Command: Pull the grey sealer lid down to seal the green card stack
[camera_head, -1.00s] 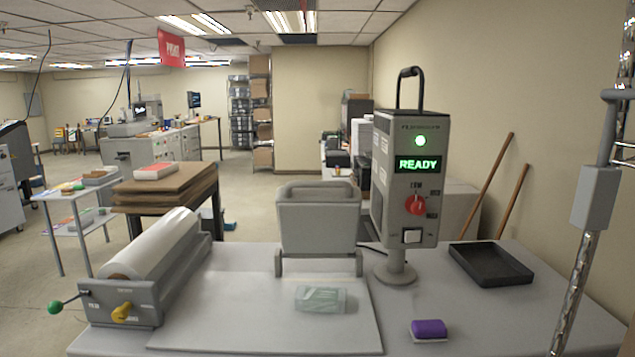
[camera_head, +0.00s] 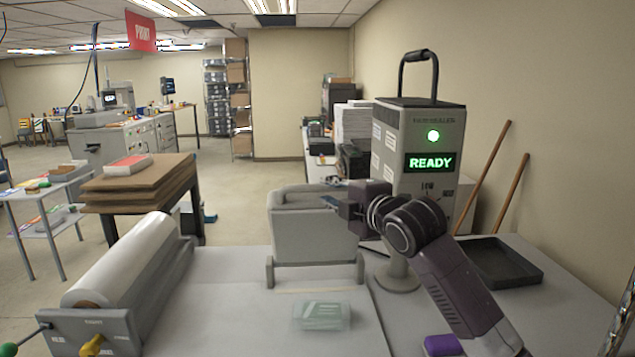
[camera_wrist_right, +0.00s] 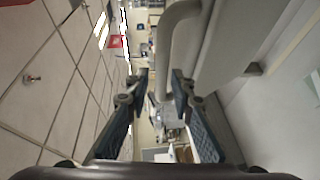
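The grey sealer lid (camera_head: 312,235) stands raised at the back of the flat sealer base (camera_head: 240,325). The pale green card stack (camera_head: 322,316) lies on the base in front of it. My right gripper (camera_head: 338,204) is at the lid's upper right edge. In the right wrist view, its two fingers (camera_wrist_right: 155,108) are apart, with the lid's rounded grey bar (camera_wrist_right: 170,50) running to the gap between the fingertips. I cannot tell whether they touch it. My left gripper is not in view.
The sealer's control box (camera_head: 425,150) reads READY with a green light, just behind my right arm. A film roll (camera_head: 120,265) lies at left. A black tray (camera_head: 500,262) and a purple-topped block (camera_head: 440,345) are at right.

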